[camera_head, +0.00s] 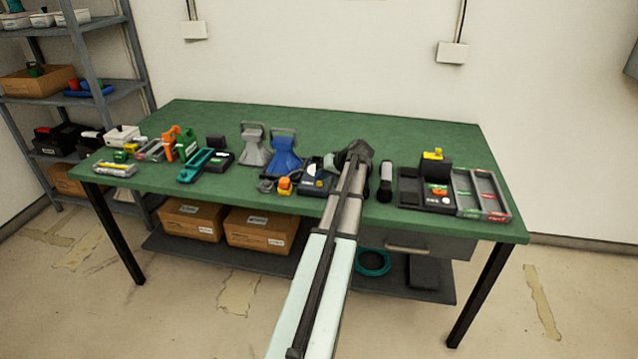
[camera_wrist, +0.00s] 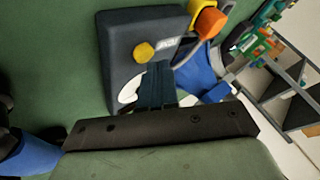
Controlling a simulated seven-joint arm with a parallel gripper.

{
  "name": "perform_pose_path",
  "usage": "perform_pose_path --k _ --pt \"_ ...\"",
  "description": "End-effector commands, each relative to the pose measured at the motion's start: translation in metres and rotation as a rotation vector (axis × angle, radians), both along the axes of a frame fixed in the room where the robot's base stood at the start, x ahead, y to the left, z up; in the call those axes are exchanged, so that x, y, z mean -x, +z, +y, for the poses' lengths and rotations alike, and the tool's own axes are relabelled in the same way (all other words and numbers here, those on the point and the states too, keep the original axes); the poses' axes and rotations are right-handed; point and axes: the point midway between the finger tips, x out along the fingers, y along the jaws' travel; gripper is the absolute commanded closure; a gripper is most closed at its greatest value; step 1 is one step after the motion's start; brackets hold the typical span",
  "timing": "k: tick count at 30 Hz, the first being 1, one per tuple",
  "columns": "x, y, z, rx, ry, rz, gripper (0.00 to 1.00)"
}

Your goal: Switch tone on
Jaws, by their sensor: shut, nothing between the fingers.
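A dark box (camera_wrist: 125,40) with a yellow knob (camera_wrist: 144,52), a small pale label (camera_wrist: 168,44) and a white round part fills the upper middle of the wrist view. The same box (camera_head: 313,186) stands near the front edge of the green table in the head view, partly hidden by my arm. My gripper (camera_wrist: 157,84) is shut and empty, its dark fingers over the box face just below the yellow knob. I cannot tell whether they touch it. The gripper (camera_head: 335,162) is hard to make out in the head view. I cannot read which control is the tone.
An orange-and-yellow button unit (camera_head: 284,185) is beside the box, with a cord. A blue horn-shaped thing (camera_head: 284,155) and a grey one (camera_head: 253,140) stand behind. The table's back right is clear.

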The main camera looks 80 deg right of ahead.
Motion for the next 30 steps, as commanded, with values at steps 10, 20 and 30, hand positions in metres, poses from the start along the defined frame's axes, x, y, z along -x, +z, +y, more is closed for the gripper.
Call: perform_pose_path --k 10,20,30 --pt "0.0 -0.0002 0.0 0.0 0.0 0.0 1.0" --pt "-0.0001 -0.0082 0.0 0.0 0.0 0.0 1.0" --pt "0.0 -0.0092 0.0 0.0 0.0 0.0 1.0"
